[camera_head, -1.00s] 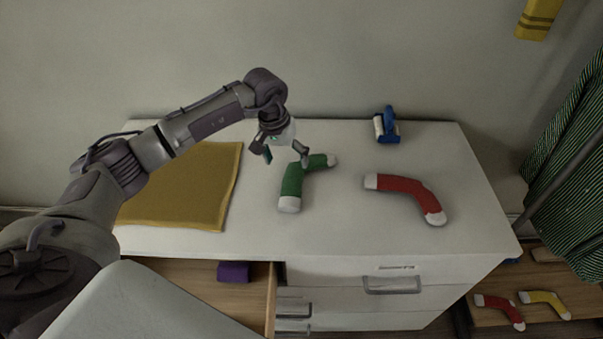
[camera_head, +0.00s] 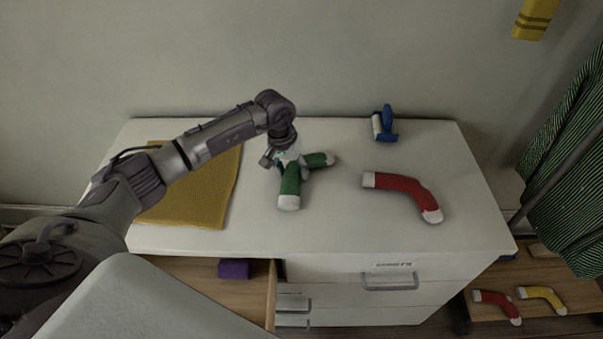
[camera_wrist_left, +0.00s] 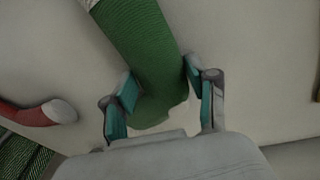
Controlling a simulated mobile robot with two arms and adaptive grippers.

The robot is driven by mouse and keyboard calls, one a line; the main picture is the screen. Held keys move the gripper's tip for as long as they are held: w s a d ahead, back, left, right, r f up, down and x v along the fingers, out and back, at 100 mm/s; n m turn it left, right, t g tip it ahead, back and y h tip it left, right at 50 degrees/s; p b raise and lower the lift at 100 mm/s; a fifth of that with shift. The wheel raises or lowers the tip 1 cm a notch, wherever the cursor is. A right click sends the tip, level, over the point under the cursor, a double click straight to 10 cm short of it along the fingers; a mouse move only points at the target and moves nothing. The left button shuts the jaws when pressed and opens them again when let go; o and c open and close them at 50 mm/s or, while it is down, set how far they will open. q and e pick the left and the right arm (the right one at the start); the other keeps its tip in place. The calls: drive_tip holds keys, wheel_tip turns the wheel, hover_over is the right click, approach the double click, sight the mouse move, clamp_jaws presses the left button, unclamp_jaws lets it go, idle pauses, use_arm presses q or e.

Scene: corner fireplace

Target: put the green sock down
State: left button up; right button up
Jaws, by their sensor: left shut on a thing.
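The green sock (camera_head: 291,184) with white ends lies bent on the white dresser top (camera_head: 330,225). My left gripper (camera_head: 288,166) is down at the bend of the sock, its fingers on either side of it. In the left wrist view the green sock (camera_wrist_left: 146,50) runs between the two teal-padded fingers of my left gripper (camera_wrist_left: 160,98). The gripper is shut on the sock, which still appears to rest on the dresser top. My right gripper is not in view.
A red sock (camera_head: 405,190) lies to the right, with a blue and white object (camera_head: 386,124) behind it. A mustard cloth (camera_head: 200,195) lies left. An open drawer (camera_head: 205,290) holds a purple item (camera_head: 234,269). Red (camera_head: 497,304) and yellow (camera_head: 543,297) socks lie lower right.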

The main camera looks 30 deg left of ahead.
sight(296, 170)
use_arm(q)
drive_tip(key=shift+c, duration=0.4)
drive_tip(key=shift+r, duration=0.15)
drive_tip(key=shift+r, duration=0.2)
wheel_tip(296, 170, up, 4)
drive_tip(key=shift+d+f+b, duration=0.15)
drive_tip(key=shift+f+b, duration=0.05)
drive_tip(key=shift+b, duration=0.55)
drive_tip(key=d+r+b, duration=0.2)
drive_tip(key=d+r, duration=0.4)
drive_tip(key=d, duration=0.5)
drive_tip(key=s+r, duration=0.1)
drive_tip(key=s, duration=0.4)
drive_tip(key=s+a+r+m, duration=0.1)
drive_tip(key=s+r, duration=0.1)
drive_tip(key=s, duration=0.3)
drive_tip(key=s+r+m, duration=0.1)
drive_tip(key=s, duration=0.4)
drive_tip(key=shift+s+a+r+p, duration=0.3)
drive_tip(key=shift+s+r+p, duration=0.05)
drive_tip(key=shift+p, duration=0.05)
drive_tip(key=shift+w, duration=0.1)
